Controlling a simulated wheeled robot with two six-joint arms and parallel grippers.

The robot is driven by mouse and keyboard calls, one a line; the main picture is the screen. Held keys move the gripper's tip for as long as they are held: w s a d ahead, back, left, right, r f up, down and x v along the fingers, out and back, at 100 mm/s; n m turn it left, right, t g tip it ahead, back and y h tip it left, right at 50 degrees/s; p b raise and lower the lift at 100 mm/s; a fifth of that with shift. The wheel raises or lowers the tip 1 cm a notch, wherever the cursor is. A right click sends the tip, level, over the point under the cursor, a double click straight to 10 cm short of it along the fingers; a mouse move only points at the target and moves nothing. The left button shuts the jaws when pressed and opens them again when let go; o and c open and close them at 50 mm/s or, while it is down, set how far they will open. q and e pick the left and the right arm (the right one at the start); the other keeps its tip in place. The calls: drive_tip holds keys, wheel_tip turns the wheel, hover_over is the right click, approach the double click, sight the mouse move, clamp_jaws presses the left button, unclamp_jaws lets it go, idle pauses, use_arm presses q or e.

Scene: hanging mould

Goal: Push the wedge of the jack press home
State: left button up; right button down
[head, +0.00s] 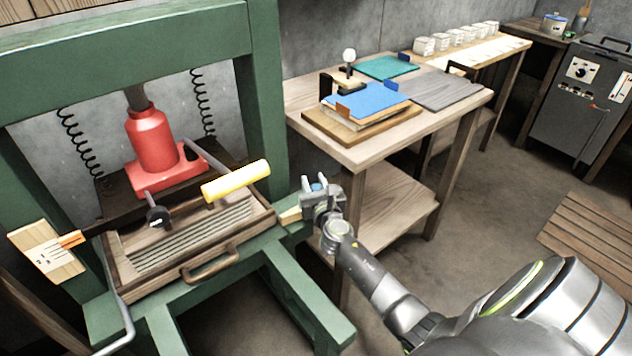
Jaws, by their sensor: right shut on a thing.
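A green jack press (263,100) fills the left side, with a red jack (153,140) standing on its dark plate. A pale wooden wedge (290,216) points left at the right side of the press, beside the mould box (125,273). How deep it sits is hard to tell. My right gripper (308,203) is shut on the wedge's right end, its fingers partly covering it. A small blue spot shows between the fingers. My left gripper is not in view.
A yellow-gripped lever (235,181) and a black knob (157,217) stick out in front of the jack. A wooden table (300,92) with blue and green sheets stands close behind my right gripper. Open floor (490,190) lies to the right.

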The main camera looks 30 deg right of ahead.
drive_tip(key=a, duration=0.6)
drive_tip(key=shift+s+p, duration=0.25)
drive_tip(key=shift+p, duration=0.1)
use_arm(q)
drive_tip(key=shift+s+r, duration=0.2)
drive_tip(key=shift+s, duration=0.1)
use_arm(e)
drive_tip(key=shift+a+f, duration=0.1)
drive_tip(key=shift+f, duration=0.05)
drive_tip(key=c, duration=1.4)
unclamp_jaws()
drive_tip(key=o, duration=0.3)
drive_tip(key=shift+a, duration=0.2)
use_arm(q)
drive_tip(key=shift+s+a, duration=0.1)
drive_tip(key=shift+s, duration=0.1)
use_arm(e)
drive_tip(key=shift+o, duration=0.2)
